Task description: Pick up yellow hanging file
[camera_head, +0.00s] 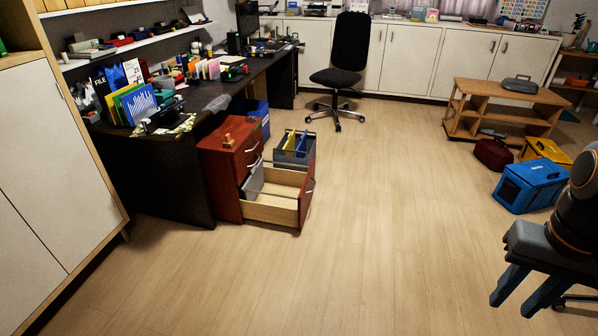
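A yellow hanging file (290,141) shows as a narrow strip in a grey file box (283,157), next to a blue file (302,142). The box is at the far side of the pulled-out bottom drawer (272,214) of a red-brown cabinet (222,180). Whether the box sits in the drawer or behind it is hard to tell. Most of the yellow file is hidden by the box. My gripper (513,306) is at the lower right, far from the cabinet. Its two fingers are apart with nothing between them.
A dark desk (150,180) with folders and binders stands left of the cabinet. A black office chair (343,75) is at the back. A blue case (530,187), a yellow case (545,151) and a low wooden trolley (510,97) stand at right. The middle floor is clear.

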